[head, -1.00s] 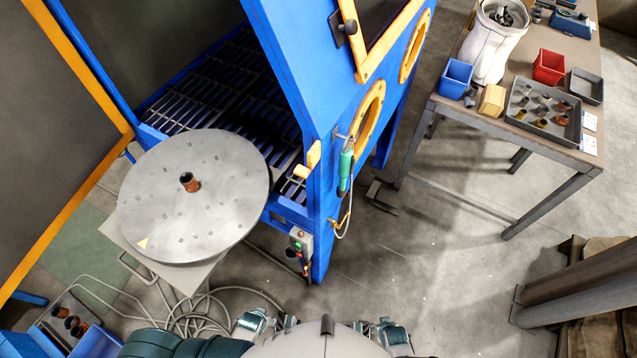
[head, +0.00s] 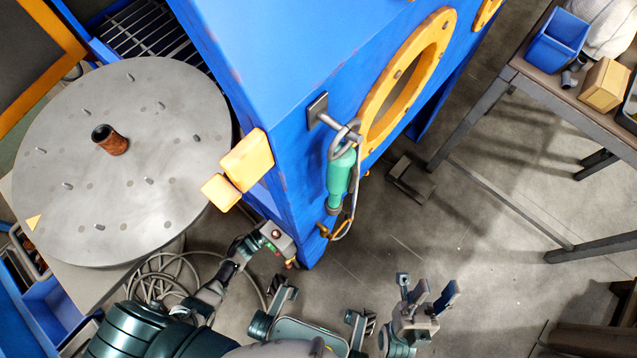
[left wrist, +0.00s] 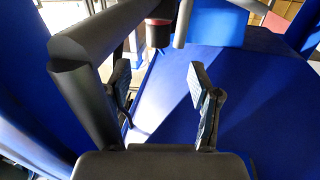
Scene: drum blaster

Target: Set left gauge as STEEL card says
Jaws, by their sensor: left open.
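No gauge and no STEEL card can be made out in the current views. My left gripper (head: 243,247) is beside a small grey control box (head: 279,240) with red and green parts, at the lower corner of the blue cabinet (head: 262,75). The left wrist view shows its two dark fingers (left wrist: 163,100) apart with nothing between them, over blue surfaces. A red and black part (left wrist: 158,32) shows beyond them. My right gripper (head: 428,296) is at the lower middle of the head view, fingers spread and empty, over the floor.
A round grey turntable (head: 190,160) holds a rusty cylinder (head: 110,139). A green blast nozzle (head: 340,178) hangs on the cabinet by an orange-rimmed port (head: 372,108). A blue bin (head: 556,42) and tan block (head: 604,84) sit on the right table. Open floor lies between.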

